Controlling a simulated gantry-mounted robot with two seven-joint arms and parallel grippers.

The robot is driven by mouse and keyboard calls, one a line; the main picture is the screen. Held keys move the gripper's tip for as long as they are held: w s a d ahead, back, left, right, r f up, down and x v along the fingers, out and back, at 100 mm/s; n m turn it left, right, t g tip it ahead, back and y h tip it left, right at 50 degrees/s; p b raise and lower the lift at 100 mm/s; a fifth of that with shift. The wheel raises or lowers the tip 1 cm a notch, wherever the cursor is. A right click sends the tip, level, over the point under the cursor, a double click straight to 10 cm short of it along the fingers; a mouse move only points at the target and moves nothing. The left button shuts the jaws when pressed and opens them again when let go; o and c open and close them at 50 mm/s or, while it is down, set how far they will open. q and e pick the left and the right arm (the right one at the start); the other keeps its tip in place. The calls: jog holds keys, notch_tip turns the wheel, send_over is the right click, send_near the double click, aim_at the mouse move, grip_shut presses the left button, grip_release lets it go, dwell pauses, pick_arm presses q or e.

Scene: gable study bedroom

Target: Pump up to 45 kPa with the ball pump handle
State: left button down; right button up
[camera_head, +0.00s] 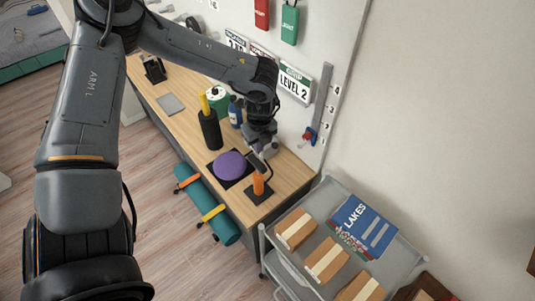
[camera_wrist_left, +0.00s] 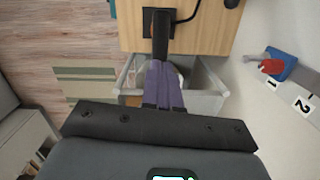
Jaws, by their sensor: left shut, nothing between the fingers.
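The ball pump (camera_head: 259,184) has an orange body on a dark base plate, at the right end of the wooden desk (camera_head: 288,180). A purple ball (camera_head: 230,166) sits on a dark pad just left of it. My left gripper (camera_head: 264,157) is shut and empty, close above the pump in the head view. I cannot tell whether it touches the pump's handle, which it partly hides. In the left wrist view the closed fingers (camera_wrist_left: 161,62) cover most of what lies beneath them. No pressure reading is legible. My right gripper is in neither view.
A wall scale (camera_head: 322,100) with a red and blue marker (camera_head: 309,136) stands behind the desk. A grey cart (camera_head: 385,235) with boxes is at the desk's right. A rolled teal mat (camera_head: 208,205) lies in front.

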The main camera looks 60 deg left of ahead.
aim_at(258, 162)
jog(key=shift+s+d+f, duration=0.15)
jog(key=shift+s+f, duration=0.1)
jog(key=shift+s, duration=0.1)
pick_arm(q)
jog(key=shift+f, duration=0.2)
jog(key=shift+a+f+b, duration=0.2)
jog(key=shift+f+b, duration=0.55)
jog(key=shift+f, duration=0.9)
jog(key=shift+a+f+b, duration=0.2)
jog(key=shift+f+b, duration=0.5)
jog(key=shift+f, duration=0.95)
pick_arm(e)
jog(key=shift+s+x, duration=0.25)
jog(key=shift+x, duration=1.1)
pick_arm(q)
jog(key=shift+f, duration=0.1)
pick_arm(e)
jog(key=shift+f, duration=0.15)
